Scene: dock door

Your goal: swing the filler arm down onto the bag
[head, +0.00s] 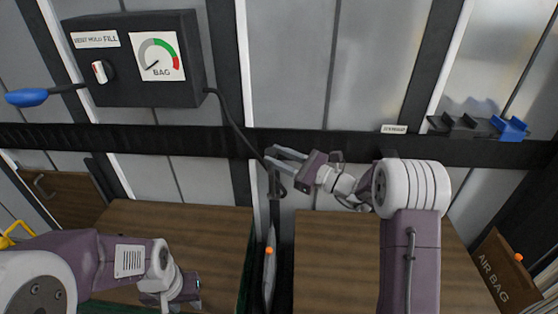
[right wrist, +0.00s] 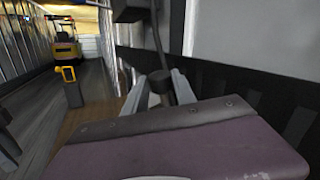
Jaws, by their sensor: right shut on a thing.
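The dark filler arm (head: 235,125) runs from the lower right of the fill box down to a dark head (head: 275,185) above the gap between two crates. My right gripper (head: 276,160) is shut on the filler arm near its head. In the right wrist view, the gripper's fingers (right wrist: 159,92) are on both sides of the dark cylindrical head. The grey bag (head: 268,280) stands upright in the gap, with an orange valve (head: 268,250) below the head and apart from it. My left gripper (head: 178,292) is low at left; its fingers are unclear.
The fill box (head: 135,60) has a knob, a gauge and a blue-handled lever (head: 30,97). Wooden crates (head: 190,230) flank the gap. A rail holder (head: 465,126) with a blue clip is at right, above an AIR BAG carton (head: 500,275). A yellow forklift (right wrist: 66,45) stands far behind.

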